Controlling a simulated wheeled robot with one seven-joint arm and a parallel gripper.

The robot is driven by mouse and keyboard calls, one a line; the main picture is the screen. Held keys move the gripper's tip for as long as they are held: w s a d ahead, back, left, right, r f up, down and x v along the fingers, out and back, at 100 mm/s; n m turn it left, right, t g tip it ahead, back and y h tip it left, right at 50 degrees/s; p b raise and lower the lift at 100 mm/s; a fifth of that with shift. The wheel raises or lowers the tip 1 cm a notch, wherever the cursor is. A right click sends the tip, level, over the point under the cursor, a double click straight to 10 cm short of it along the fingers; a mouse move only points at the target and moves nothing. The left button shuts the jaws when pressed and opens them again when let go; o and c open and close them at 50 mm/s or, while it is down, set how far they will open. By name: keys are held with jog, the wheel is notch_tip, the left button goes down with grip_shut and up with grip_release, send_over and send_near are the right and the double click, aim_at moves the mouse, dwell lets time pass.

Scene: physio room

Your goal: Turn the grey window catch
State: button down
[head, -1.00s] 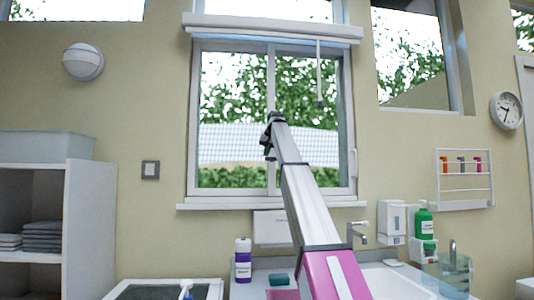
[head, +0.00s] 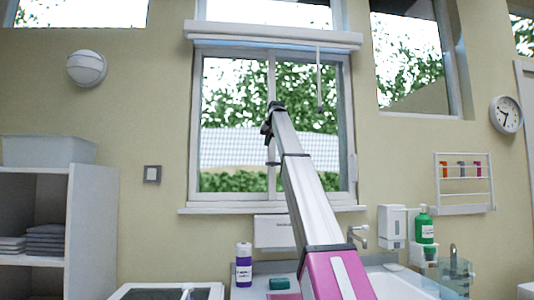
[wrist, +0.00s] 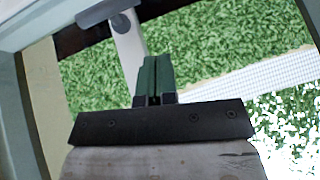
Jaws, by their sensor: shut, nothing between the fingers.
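The grey window catch (wrist: 106,11) is a blue-grey bar on the white middle upright of the window (wrist: 130,45), at the top edge of the wrist view, which looks upside down. It is partly cut off by the frame. In the head view a small grey piece on the upright just below my gripper looks like the catch (head: 272,161). My gripper (head: 268,126) is raised in front of the upright, above the catch. Its dark green fingers (wrist: 155,72) are shut with nothing between them, and they look apart from the catch.
The window frame (head: 352,150) and sill (head: 270,208) surround the space, with a blind cord (head: 319,80) hanging at the right.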

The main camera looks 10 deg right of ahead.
jog(key=a+v, duration=0.1)
jog(key=v, duration=0.5)
dwell(0.5)
